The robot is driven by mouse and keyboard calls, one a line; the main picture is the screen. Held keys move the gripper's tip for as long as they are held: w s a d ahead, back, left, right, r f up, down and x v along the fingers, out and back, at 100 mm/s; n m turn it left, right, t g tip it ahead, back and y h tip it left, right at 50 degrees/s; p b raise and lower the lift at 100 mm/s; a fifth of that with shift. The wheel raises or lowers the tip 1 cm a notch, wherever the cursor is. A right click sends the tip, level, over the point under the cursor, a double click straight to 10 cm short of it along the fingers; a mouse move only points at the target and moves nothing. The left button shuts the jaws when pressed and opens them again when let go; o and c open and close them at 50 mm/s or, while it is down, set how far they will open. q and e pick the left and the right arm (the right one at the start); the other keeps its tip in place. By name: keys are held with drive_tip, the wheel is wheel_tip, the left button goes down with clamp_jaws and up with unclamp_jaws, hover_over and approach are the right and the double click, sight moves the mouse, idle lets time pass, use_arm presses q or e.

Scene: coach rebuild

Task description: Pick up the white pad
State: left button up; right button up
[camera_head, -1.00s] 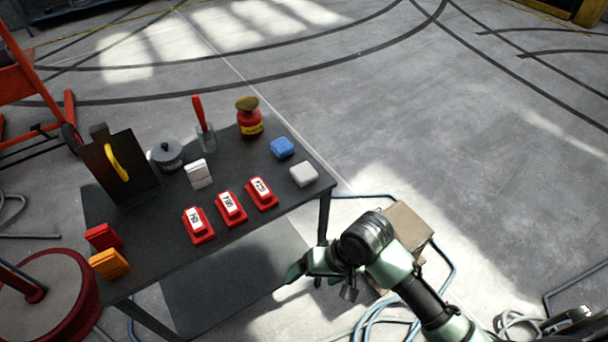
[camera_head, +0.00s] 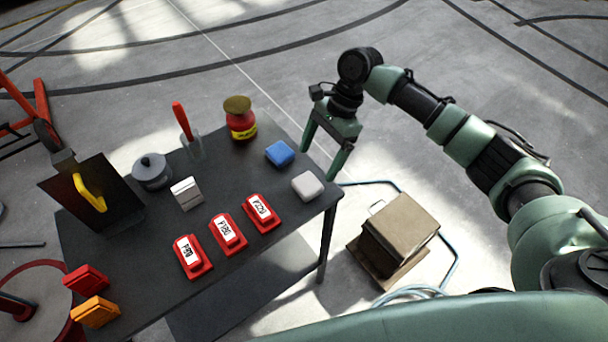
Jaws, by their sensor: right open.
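The white pad (camera_head: 307,186) lies flat near the right end of the dark table (camera_head: 150,235), just in front of a blue pad (camera_head: 280,153). My right gripper (camera_head: 320,163) hangs fingers down by the table's right edge, above and beyond the white pad in the picture. Its two green fingers are spread apart with nothing between them, and it is apart from the pad. My left gripper does not show.
Three red labelled blocks (camera_head: 228,235) stand left of the white pad. A white box (camera_head: 186,193), grey pot (camera_head: 151,170), red-handled scraper (camera_head: 187,135) and red jar (camera_head: 240,118) stand farther back. A cardboard box (camera_head: 400,228) is on the floor at right.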

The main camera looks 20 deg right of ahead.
sight(308, 183)
drive_tip(key=f, duration=0.1)
drive_tip(key=s+a, duration=0.1)
drive_tip(key=f, duration=0.1)
drive_tip(key=shift+s+a+f+p, duration=0.25)
drive_tip(key=shift+s+f+p, duration=0.05)
drive_tip(key=shift+p, duration=0.05)
drive_tip(key=x, duration=0.2)
drive_tip(key=shift+w+a+f, duration=0.1)
drive_tip(key=shift+a+f, duration=0.05)
drive_tip(key=shift+f, duration=0.15)
drive_tip(key=shift+a+f, duration=0.15)
drive_tip(key=shift+f, duration=0.25)
drive_tip(key=c, duration=1.4)
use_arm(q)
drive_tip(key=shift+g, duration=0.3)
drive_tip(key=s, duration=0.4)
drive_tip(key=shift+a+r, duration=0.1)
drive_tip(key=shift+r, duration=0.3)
